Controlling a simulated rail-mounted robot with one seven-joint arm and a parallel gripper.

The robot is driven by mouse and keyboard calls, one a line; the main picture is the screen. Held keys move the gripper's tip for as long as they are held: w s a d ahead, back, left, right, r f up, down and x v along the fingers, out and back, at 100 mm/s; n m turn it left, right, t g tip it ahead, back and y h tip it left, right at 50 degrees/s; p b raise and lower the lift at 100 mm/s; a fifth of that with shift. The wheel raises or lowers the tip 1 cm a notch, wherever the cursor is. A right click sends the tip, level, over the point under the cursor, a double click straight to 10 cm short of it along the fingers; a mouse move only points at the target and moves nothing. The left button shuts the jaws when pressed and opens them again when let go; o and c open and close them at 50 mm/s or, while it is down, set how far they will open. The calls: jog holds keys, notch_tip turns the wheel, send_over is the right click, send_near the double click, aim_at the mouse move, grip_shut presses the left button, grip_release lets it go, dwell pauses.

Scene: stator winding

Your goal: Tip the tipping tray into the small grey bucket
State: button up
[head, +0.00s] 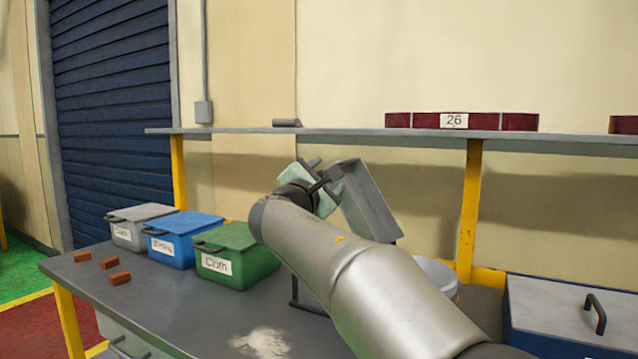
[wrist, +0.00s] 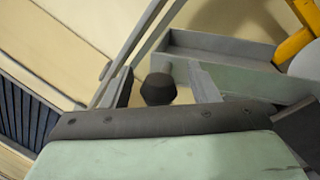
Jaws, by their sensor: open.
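The grey tipping tray (head: 368,205) is steeply tilted in the head view, its right end lower, above the bench. In the wrist view the tray (wrist: 220,48) lies beyond my fingers. My gripper (head: 322,184) is at the tray's left side. In the wrist view my gripper (wrist: 165,88) is open, with a dark knob (wrist: 158,89) between its fingers; I cannot tell whether they touch it. A pale grey round bucket (head: 440,275) stands below and right of the tray, mostly hidden by my arm. The tray's contents cannot be seen.
Grey (head: 143,226), blue (head: 184,238) and green (head: 237,254) lidded boxes line the bench at left. Several orange-brown blocks (head: 120,278) lie near its left edge. A shelf (head: 350,133) runs above. A blue chest (head: 565,318) stands at right. A pale patch (head: 262,342) marks the bench front.

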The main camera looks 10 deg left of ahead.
jog(key=b+v, duration=0.1)
jog(key=v, duration=1.6)
jog(key=shift+s, duration=0.2)
jog(key=shift+d, duration=0.1)
jog(key=s+d+f+m+g+p, duration=0.25)
jog(key=d+f+g, duration=0.2)
jog(key=d, duration=0.25)
jog(key=s+d+f+m+g+h+p, duration=0.1)
jog(key=d+f+m+g+p, duration=0.3)
jog(key=d, duration=0.4)
jog(key=s+d+f+m+g+p, duration=0.1)
jog(key=d+f+m+g+p, duration=0.3)
jog(key=d, duration=0.3)
jog(key=s+d+f+m+g+y+p, duration=0.2)
jog(key=s+f+m, duration=0.3)
jog(key=s, duration=0.4)
jog(key=s+d+f+m+g+y+p, duration=0.2)
jog(key=s+f+m+g+y+p, duration=0.2)
jog(key=s+m, duration=0.3)
jog(key=s+f+p, duration=0.1)
jog(key=s, duration=0.1)
jog(key=shift+s+y, duration=0.4)
jog(key=shift+m, duration=0.25)
